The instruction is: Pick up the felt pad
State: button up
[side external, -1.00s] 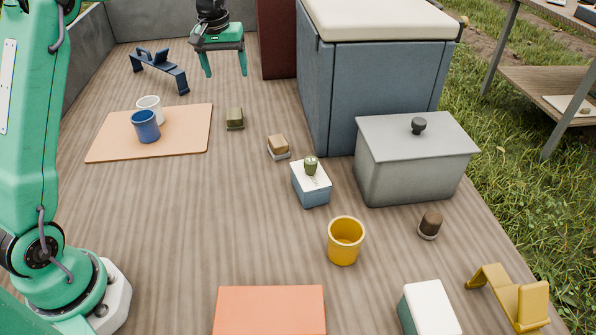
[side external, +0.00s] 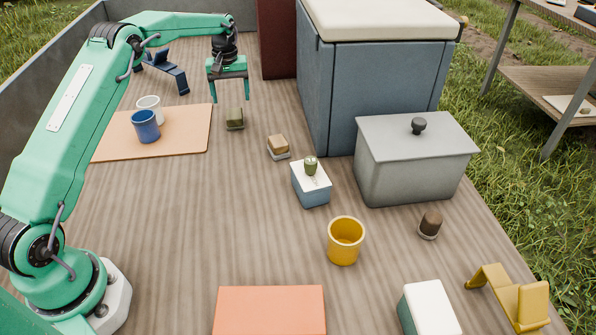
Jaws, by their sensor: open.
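Which thing is the felt pad is not certain from the picture. A small olive-green block (side external: 234,116) with a darker base sits on the wooden deck, just right of the tan mat. A similar tan block (side external: 278,145) on a grey base lies nearer and to the right. A dark brown one (side external: 431,222) stands at the right, in front of the grey lidded box. My gripper (side external: 231,100) is open and empty, pointing down. Its fingers hang above and about either side of the olive-green block, apparently not touching it.
A blue cup (side external: 145,127) and a white cup (side external: 150,104) stand on the tan mat (side external: 180,146). A small blue box (side external: 311,190) carries a green item. A yellow cup (side external: 345,245), grey lidded box (side external: 405,175) and large blue cooler (side external: 375,85) stand right. The left-centre deck is clear.

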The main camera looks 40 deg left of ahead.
aim_at(234, 115)
jog(key=shift+f, duration=1.3)
jog(key=shift+f, duration=0.1)
jog(key=shift+s+d+f, duration=0.1)
jog(key=shift+f, duration=1.15)
jog(key=shift+d+f, duration=0.1)
jog(key=shift+f, duration=1.15)
jog(key=shift+c, duration=0.2)
jog(key=c, duration=1)
